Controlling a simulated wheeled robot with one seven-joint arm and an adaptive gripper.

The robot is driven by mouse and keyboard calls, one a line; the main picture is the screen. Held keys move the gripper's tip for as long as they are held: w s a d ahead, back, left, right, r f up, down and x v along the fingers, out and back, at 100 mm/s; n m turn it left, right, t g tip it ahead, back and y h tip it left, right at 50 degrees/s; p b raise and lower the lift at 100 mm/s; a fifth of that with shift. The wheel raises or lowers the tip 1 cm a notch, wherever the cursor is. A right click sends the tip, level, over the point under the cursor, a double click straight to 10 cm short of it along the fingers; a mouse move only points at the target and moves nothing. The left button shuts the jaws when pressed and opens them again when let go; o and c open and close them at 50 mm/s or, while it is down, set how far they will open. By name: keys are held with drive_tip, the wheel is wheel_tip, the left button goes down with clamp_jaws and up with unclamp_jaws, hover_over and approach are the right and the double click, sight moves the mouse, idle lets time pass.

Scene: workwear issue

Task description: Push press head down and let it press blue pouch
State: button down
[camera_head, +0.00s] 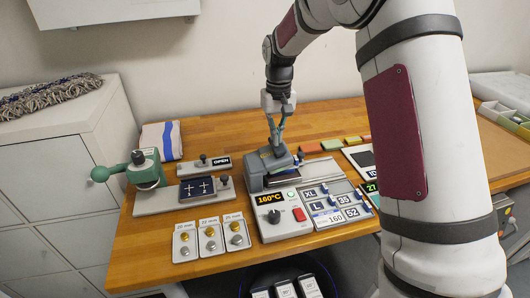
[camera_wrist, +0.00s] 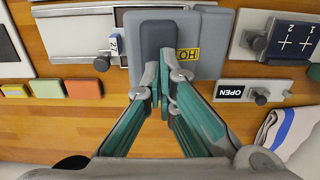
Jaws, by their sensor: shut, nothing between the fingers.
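The press head (camera_head: 268,168) is a dark grey block with a yellow HOT label, sitting low over the press base (camera_head: 290,229) on the table. It also shows in the wrist view (camera_wrist: 202,25), below my fingers. My gripper (camera_head: 277,148) is shut and empty, pointing down with its fingertips at the top of the head. In the wrist view, my closed fingertips (camera_wrist: 164,78) overlap the darker middle of the head; whether they touch it is hard to tell. I cannot make out a blue pouch; anything beneath the head is hidden.
The press has a lit 160°C display (camera_head: 270,199), a green light and a red switch (camera_head: 299,214). A green-handled hand press (camera_head: 146,168) stands at left, with an OPEN slider (camera_head: 205,163) and a striped folded cloth (camera_head: 161,141) behind. Small coloured blocks (camera_head: 331,145) lie right of the head.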

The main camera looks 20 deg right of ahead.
drive_tip(key=shift+d+f, duration=0.25)
drive_tip(key=shift+f, duration=0.25)
drive_tip(key=shift+d+f, duration=0.2)
drive_tip(key=shift+f, duration=0.25)
idle(0.3)
drive_tip(key=shift+r, duration=0.1)
wheel_tip(320, 180, up, 13)
drive_tip(key=shift+p, duration=0.3)
idle(1.6)
idle(0.3)
